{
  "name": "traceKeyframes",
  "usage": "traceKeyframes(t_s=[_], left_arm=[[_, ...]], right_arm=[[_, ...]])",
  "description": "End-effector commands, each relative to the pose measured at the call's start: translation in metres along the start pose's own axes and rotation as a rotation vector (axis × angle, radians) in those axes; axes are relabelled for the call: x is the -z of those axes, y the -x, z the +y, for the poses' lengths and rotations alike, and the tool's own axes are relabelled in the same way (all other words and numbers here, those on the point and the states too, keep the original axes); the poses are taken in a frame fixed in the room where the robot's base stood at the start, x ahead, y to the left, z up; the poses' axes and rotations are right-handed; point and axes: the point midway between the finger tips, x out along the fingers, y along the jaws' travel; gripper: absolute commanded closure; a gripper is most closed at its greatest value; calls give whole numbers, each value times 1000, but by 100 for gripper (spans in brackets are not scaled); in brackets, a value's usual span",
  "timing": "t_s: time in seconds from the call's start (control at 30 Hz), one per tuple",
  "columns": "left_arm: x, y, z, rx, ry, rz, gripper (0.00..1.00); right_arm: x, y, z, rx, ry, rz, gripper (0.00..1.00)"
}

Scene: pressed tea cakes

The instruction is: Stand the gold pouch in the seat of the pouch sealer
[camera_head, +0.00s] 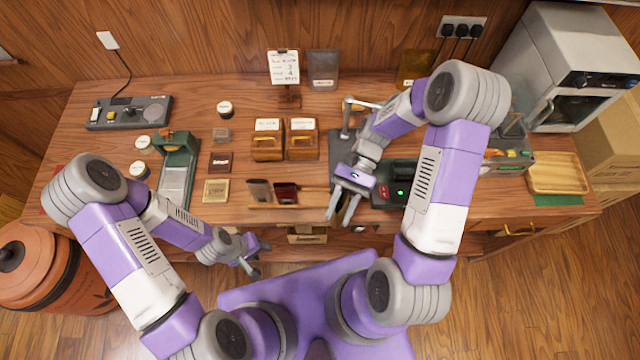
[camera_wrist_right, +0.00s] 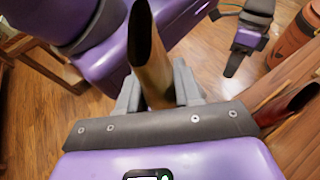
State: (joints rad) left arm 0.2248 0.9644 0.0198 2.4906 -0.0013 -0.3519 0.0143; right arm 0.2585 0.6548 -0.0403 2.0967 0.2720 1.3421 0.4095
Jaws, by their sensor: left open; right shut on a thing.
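The gold pouch (camera_wrist_right: 152,70) stands between the fingers of my right gripper (camera_wrist_right: 158,92) in the right wrist view, its dark open mouth outward. In the head view my right gripper (camera_head: 344,208) is over the front of the table, right of the pouch rack (camera_head: 318,204); the pouch is not clear there. A dark machine with a green light (camera_head: 400,191) sits just right of that gripper. It may be the pouch sealer; its seat is not clear, partly hidden by my arm. My left gripper (camera_head: 254,264) is open and empty, off the table's front edge.
A red pouch (camera_head: 286,193) and a dark brown pouch (camera_head: 259,190) stand in the rack. Two wooden boxes (camera_head: 268,147) stand behind it. A green device (camera_head: 178,165) is at left. A wooden tray (camera_head: 558,188) and an oven (camera_head: 565,75) are at right.

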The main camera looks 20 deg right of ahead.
Motion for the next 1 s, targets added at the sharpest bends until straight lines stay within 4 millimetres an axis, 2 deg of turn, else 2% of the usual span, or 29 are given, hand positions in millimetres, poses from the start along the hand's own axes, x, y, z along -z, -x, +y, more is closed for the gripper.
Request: traceKeyframes(t_s=[0.13,0.27,0.5,0.73,0.9,1.0], left_arm=[[0,2,1,0,0,0,57],[0,3,1,0,0,0,57],[0,5,2,0,0,0,57],[0,7,3,0,0,0,57],[0,8,3,0,0,0,57],[0,8,3,0,0,0,57]], right_arm=[[20,3,39,-300,122,-1,94],[39,18,72,-556,228,-1,94],[71,68,117,-1006,414,-1,95],[96,136,135,-1407,581,1,95],[106,186,131,-1657,684,4,95],[110,208,124,-1765,729,3,95]])
